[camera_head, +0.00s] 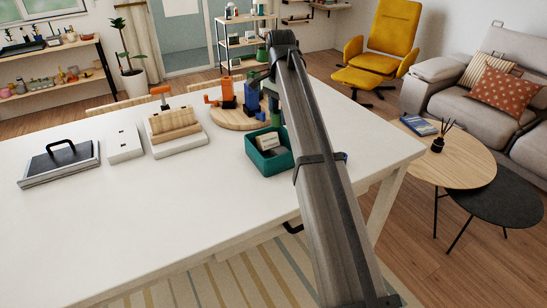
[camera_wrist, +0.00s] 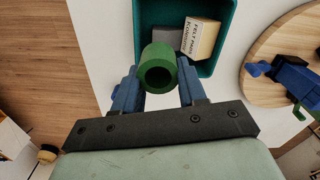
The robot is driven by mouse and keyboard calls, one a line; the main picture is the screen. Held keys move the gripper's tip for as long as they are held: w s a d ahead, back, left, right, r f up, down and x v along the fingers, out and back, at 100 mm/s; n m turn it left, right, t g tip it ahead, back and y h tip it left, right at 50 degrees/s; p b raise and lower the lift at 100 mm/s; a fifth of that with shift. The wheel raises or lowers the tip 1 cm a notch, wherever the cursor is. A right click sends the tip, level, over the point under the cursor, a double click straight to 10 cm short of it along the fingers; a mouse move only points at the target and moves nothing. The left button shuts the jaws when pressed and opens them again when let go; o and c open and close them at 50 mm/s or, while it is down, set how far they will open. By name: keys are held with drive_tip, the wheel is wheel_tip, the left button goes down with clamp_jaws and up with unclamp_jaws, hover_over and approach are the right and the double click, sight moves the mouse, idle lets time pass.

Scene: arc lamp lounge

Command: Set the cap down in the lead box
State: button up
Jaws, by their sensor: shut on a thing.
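The cap looks like a short green cylinder with a round hole in its end (camera_wrist: 158,57). My gripper (camera_wrist: 157,82) is shut on it, with one blue finger on each side. The box is an open teal box (camera_wrist: 145,16), which also stands on the white table in the head view (camera_head: 268,169). In the wrist view the cap overlaps the box's near edge, and its height above the box cannot be told. The box holds a cream labelled pack (camera_wrist: 201,38) and a grey piece (camera_wrist: 172,40). In the head view my arm hides most of my gripper.
A round wooden board (camera_wrist: 262,72) with orange and blue clamp-like tools stands beside the box. Further left on the white table (camera_head: 130,215) are a wooden block stand (camera_head: 175,127), a white box (camera_head: 124,144) and a dark flat tool with a handle (camera_head: 60,163). The table's front is clear.

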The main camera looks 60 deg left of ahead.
drive_tip(key=n, duration=0.4)
drive_tip(key=shift+d, duration=0.15)
drive_tip(key=n, duration=0.3)
drive_tip(key=shift+n, duration=0.3)
approach(279, 152)
drive_tip(key=shift+f, duration=2.75)
drive_tip(key=shift+f, duration=0.5)
drive_tip(key=o, duration=0.8)
drive_tip(key=shift+c, duration=0.2)
drive_tip(key=shift+r, duration=0.15)
wheel_tip(279, 152, up, 13)
drive_tip(key=shift+f, duration=0.1)
drive_tip(key=shift+w, duration=0.15)
